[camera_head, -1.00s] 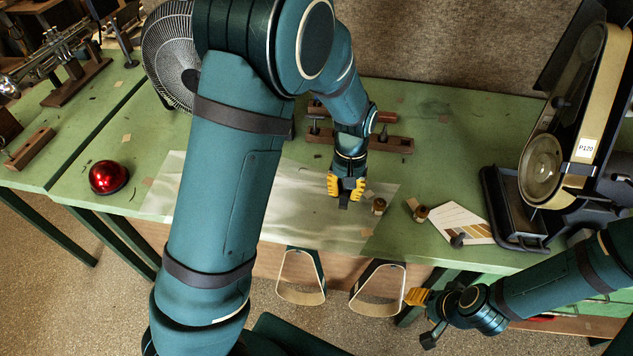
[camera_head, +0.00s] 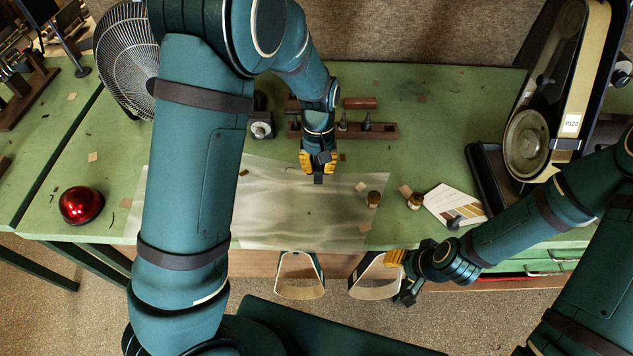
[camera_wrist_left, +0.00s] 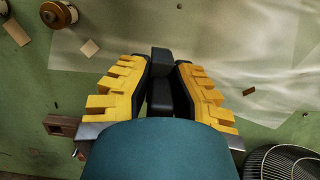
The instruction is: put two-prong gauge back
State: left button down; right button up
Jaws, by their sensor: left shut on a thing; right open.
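My left gripper (camera_head: 318,172) is over the green bench, just in front of a wooden rack (camera_head: 378,132) at the back middle. Its yellow-padded fingers are shut on a small dark block, the two-prong gauge as far as I can tell (camera_wrist_left: 161,62). The dark block sticks out past the fingertips; I cannot make out its prongs. The rack has a few small upright pieces in it, and its left part is partly behind my left wrist. My right gripper (camera_head: 399,276) is open and empty, low in front of the bench's front edge.
A translucent sheet (camera_head: 290,215) lies below the left gripper. A belt sander (camera_head: 525,145), a fan (camera_head: 125,60) and a red dome (camera_head: 80,205) stand around.

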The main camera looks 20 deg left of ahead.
pick_arm(q)
notch_tip(320, 180, down, 6)
jog(key=shift+r, duration=0.1)
jog(key=shift+w+f, duration=0.1)
jog(key=shift+f, duration=0.15)
jog(key=shift+f+b, duration=0.1)
jog(key=shift+b, duration=0.2)
jog(key=c, duration=1)
grip_release()
